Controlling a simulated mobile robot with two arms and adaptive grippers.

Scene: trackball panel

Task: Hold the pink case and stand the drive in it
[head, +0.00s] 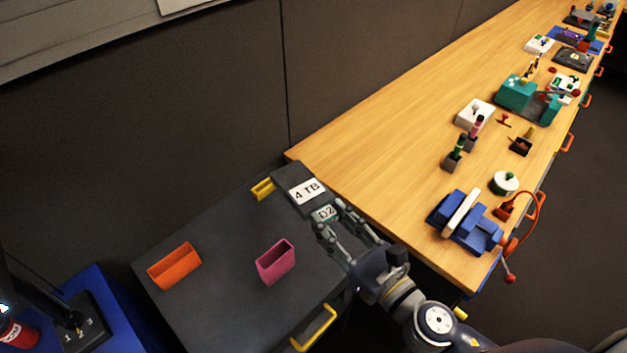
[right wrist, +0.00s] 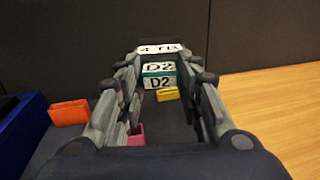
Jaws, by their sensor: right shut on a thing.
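The pink case (head: 275,263) stands open side up on the dark grey cart top (head: 215,305); its edge also shows at the lower left in the right wrist view (right wrist: 136,137). The drive (head: 325,213) is a teal block with a white "D2" label. My right gripper (head: 331,222) is shut on the drive, beside the dark "4 TB" block. In the right wrist view the drive (right wrist: 159,70) sits between the fingers, with "D2" on two faces. The pink case is to the left of the right gripper and apart from it. My left gripper is not in view.
The dark "4 TB" block (head: 304,188) stands at the back right of the cart top. An orange case (head: 175,266) and a yellow case (head: 262,188) are also there. A wooden bench (head: 375,160) with several devices runs along the right.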

